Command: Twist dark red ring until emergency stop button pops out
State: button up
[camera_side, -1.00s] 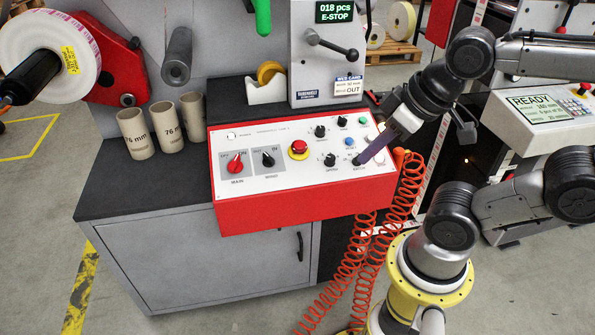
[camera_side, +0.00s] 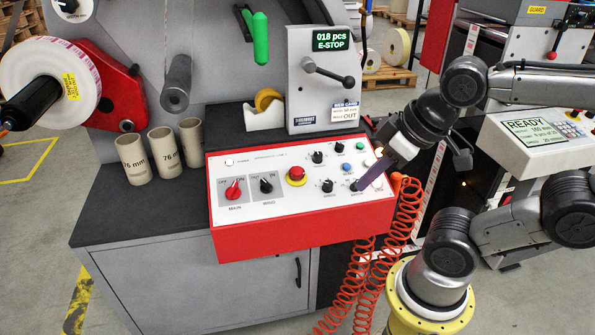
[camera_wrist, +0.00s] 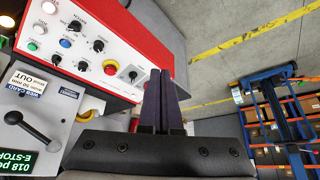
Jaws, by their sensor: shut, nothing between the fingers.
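The emergency stop button (camera_side: 297,174) is a red mushroom head with a darker red rim on a yellow collar, in the middle of the white panel face. It also shows in the wrist view (camera_wrist: 110,67). I cannot tell from this view how far its head stands out. My gripper (camera_side: 359,188) is shut and empty, its purple-grey fingers pointing down at the panel's lower right, to the right of the button and apart from it. The fingertips overlap a black knob there in the side view; contact cannot be told. The closed fingers also show in the wrist view (camera_wrist: 160,74).
The red-sided control box (camera_side: 300,232) carries a red MAIN switch (camera_side: 233,188), a black switch (camera_side: 266,184) and several small knobs and buttons left of my gripper. Behind stands a grey unit whose display (camera_side: 327,39) reads "018 pcs E-STOP". Orange coiled hose (camera_side: 350,280) hangs at right.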

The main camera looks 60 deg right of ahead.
jog(key=shift+o, duration=1.1)
jog(key=shift+w, duration=0.1)
jog(key=o, duration=1.1)
jog(key=w+r+t, duration=0.2)
jog(key=w, duration=0.1)
jog(key=w+a+r+m+t+y, duration=0.1)
jog(key=w+r+t, duration=0.1)
jog(key=w, duration=0.2)
jog(key=w+a+r+m+t, duration=0.1)
jog(key=w+r+t, duration=0.1)
jog(key=w, duration=0.2)
jog(key=shift+w+a+r, duration=0.15)
jog(key=shift+a+r, duration=0.1)
jog(key=shift+r, duration=0.1)
jog(key=shift+c, duration=0.2)
jog(key=m+g+h, duration=0.2)
jog(key=m+h, duration=0.5)
jog(key=h, duration=0.3)
send_over(298, 173)
jog(key=s+a, duration=0.9)
notch_tip(298, 173, down, 20)
jog(key=x, duration=1.3)
jog(key=shift+w+d+r, duration=0.1)
jog(key=shift+w+d, duration=0.05)
jog(key=shift+d, duration=0.3)
